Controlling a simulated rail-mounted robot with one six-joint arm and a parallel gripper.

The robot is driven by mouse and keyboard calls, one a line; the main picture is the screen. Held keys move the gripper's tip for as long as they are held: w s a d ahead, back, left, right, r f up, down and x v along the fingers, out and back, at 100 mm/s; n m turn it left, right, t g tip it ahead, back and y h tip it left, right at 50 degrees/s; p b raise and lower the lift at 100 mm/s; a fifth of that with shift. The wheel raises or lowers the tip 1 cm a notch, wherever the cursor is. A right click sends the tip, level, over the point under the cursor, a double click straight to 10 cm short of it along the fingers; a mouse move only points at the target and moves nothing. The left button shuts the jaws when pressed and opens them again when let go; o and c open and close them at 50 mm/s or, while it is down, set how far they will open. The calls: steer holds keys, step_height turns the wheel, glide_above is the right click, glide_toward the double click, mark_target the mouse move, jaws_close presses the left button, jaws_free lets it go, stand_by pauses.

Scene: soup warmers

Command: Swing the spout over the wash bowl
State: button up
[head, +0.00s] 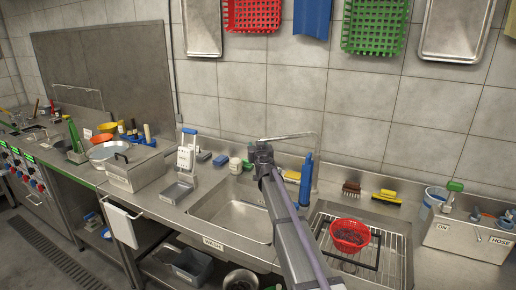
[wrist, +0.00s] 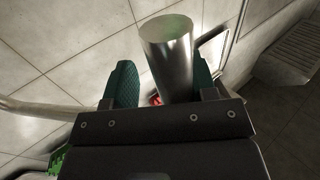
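The wash bowl (head: 236,216) is a square steel sink set in the counter, with a WASH label on its front edge. The spout (head: 295,136) is a thin metal pipe that rises behind the bowl's right side and runs left at the top. My gripper (head: 262,148) is at the left end of the pipe in the head view. In the wrist view my gripper's green fingers (wrist: 163,88) are apart, with a metal cylinder (wrist: 170,60) showing between them. A small gap shows beside the left finger. My arm hides part of the bowl's right side.
A drain rack (head: 390,262) with a red colander (head: 350,234) is right of the bowl. A steel box (head: 135,170) and a white-and-blue stand (head: 186,150) are to the left. Trays and baskets hang on the wall above.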

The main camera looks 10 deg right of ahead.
steer(key=s, duration=1)
steer(key=shift+s+a, duration=0.25)
steer(key=shift+s, duration=0.15)
steer(key=shift+c, duration=0.3)
